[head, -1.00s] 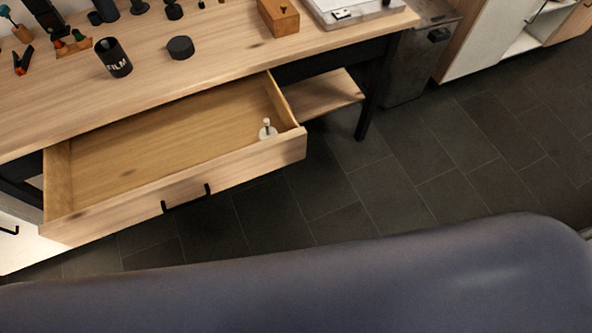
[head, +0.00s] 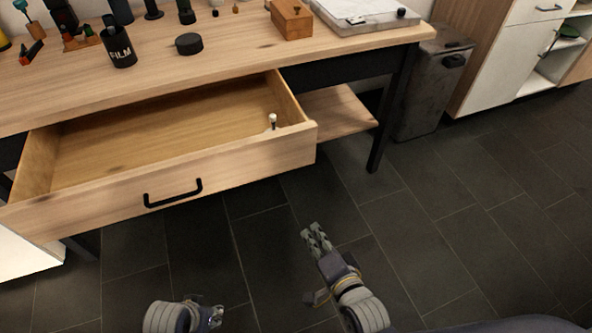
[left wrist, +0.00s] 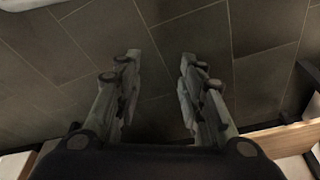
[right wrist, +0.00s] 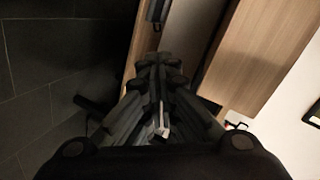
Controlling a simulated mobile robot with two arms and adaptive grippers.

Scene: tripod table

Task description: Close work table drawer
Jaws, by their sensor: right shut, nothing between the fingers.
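The work table (head: 235,60) has a wooden drawer (head: 230,165) pulled well out towards me. Its front has a black bar handle (head: 173,194). A small white-topped piece (head: 272,121) stands inside at the drawer's right end. My right gripper (head: 312,229) is shut and empty, over the floor in front of and below the drawer's right end. My left gripper (head: 218,312) is at the bottom edge of the head view, in front of the drawer and apart from it. In the left wrist view (left wrist: 158,70) its fingers are apart with only floor between them.
On the table top are a black film can (head: 119,47), a black round puck (head: 189,44), a wooden box (head: 291,19) and a white tray (head: 360,18). A dark bin (head: 425,85) stands right of the table. The dark tiled floor in front is clear.

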